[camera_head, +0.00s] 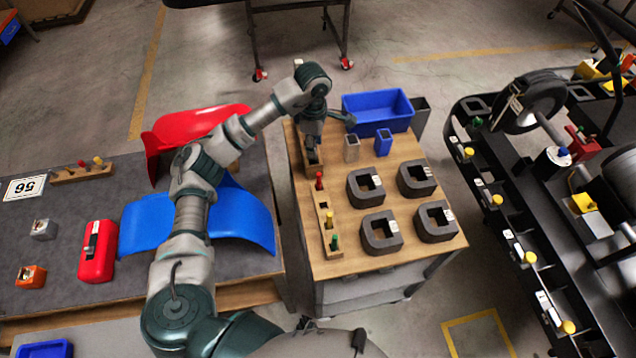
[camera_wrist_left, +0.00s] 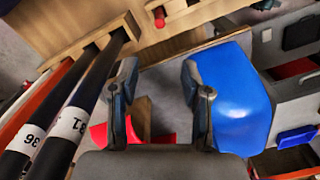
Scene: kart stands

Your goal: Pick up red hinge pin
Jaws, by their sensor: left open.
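A red hinge pin (camera_head: 319,180) stands upright in the far end of a light wooden strip (camera_head: 327,228) on the wooden-topped stand. A yellow pin (camera_head: 329,218) and a green pin (camera_head: 334,242) stand nearer in the same strip. My left gripper (camera_head: 313,145) is over the stand's far-left corner, beyond the red pin and apart from it. In the left wrist view its two fingers (camera_wrist_left: 163,92) are spread with nothing held between them. A small red peg (camera_wrist_left: 158,17) shows at the top of that view; I cannot tell if it is the same pin. My right gripper is not in view.
Several dark C-shaped blocks (camera_head: 380,231) occupy the stand's right side. A blue bin (camera_head: 378,109) and small cups (camera_head: 351,146) sit behind. Another pin strip (camera_head: 84,173), a red panel (camera_head: 190,130) and a blue panel (camera_head: 237,220) are on the left table. A kart frame (camera_head: 500,215) stands right.

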